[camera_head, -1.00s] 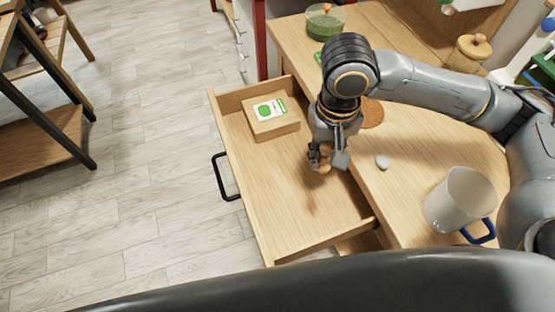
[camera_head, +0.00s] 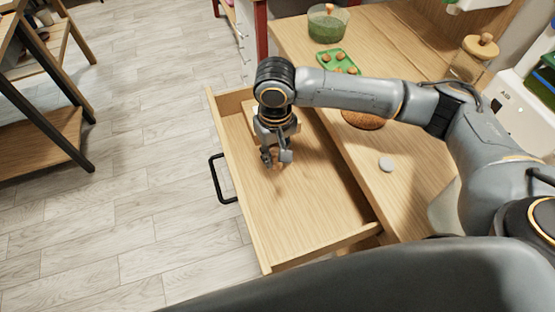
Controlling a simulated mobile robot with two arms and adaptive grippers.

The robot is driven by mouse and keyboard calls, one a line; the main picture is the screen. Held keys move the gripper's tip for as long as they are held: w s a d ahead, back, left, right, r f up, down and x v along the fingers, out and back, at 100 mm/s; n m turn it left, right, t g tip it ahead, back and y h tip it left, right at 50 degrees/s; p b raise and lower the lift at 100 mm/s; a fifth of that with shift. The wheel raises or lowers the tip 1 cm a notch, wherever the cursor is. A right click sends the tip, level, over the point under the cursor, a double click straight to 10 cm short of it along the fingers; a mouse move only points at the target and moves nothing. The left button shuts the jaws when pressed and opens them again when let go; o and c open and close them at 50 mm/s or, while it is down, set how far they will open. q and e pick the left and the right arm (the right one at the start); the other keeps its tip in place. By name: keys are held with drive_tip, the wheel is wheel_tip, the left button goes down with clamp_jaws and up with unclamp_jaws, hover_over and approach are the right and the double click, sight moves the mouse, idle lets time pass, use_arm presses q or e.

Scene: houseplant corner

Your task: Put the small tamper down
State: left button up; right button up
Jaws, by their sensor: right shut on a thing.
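My right gripper (camera_head: 276,158) hangs low over the open wooden drawer (camera_head: 300,205), fingers pointing down. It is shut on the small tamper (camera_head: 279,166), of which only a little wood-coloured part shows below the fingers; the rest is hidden. I cannot tell whether the tamper touches the drawer floor. My left gripper is not in view.
A wooden box (camera_head: 249,112) in the drawer's far end is mostly behind my gripper. The drawer's near half is clear.

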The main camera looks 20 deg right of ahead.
drive_tip(key=shift+w+d+f, duration=0.25)
drive_tip(key=shift+w+f, duration=0.2)
drive_tip(key=shift+f, duration=0.2)
drive_tip(key=f, duration=0.4)
drive_tip(key=shift+w+d, duration=0.2)
drive_tip(key=shift+w, duration=0.15)
drive_tip(key=o, duration=1)
drive_tip(key=shift+f, duration=0.1)
drive_tip(key=shift+o, duration=0.2)
wheel_tip(320, 180, up, 12)
drive_tip(key=shift+p, duration=0.35)
